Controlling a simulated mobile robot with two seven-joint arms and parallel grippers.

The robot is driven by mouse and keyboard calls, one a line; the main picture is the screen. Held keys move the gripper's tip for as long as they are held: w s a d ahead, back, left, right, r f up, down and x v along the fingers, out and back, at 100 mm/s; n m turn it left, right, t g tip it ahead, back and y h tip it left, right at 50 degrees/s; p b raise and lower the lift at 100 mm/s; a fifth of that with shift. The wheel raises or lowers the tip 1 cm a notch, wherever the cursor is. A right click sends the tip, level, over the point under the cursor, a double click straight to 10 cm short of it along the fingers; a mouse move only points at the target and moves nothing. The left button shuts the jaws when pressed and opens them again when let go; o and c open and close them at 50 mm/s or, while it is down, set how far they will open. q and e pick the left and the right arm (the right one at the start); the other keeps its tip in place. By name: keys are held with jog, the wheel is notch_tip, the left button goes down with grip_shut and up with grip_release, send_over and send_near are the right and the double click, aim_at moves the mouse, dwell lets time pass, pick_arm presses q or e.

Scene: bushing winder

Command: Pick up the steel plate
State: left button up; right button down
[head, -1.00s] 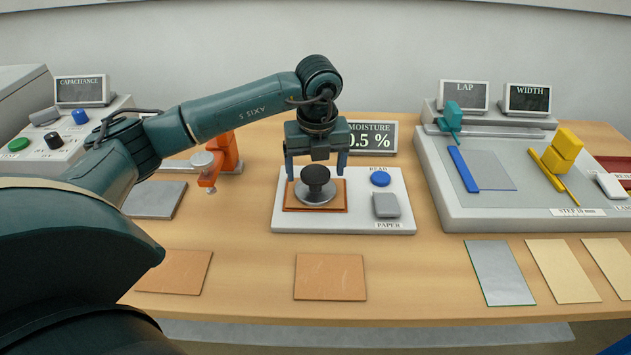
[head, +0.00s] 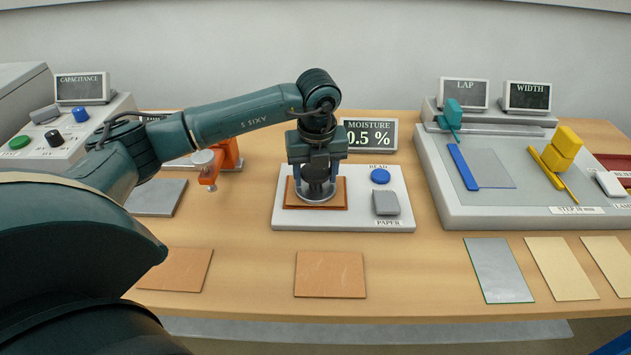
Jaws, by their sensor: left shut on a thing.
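The steel plate (head: 314,201) is a round metal disc with a dark knob on top. It lies on a brown sheet (head: 334,206) on the white moisture tester (head: 290,222) in the head view. My left gripper (head: 318,183) is over it, pointing down, with its fingers shut on the knob, which they mostly hide. The plate still appears to rest on the sheet. My right gripper is not in view.
The moisture display (head: 368,136) stands just behind. A blue button (head: 380,176) and grey block (head: 386,202) sit to the right. An orange clamp (head: 228,155) is at left. Brown sheets (head: 330,274) lie in front. The lap and width station (head: 480,215) is at right.

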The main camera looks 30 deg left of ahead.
pick_arm(q)
jog(key=shift+r, duration=0.1)
jog(key=c, duration=0.5)
jog(key=shift+r, duration=0.1)
jog(key=shift+c, duration=0.2)
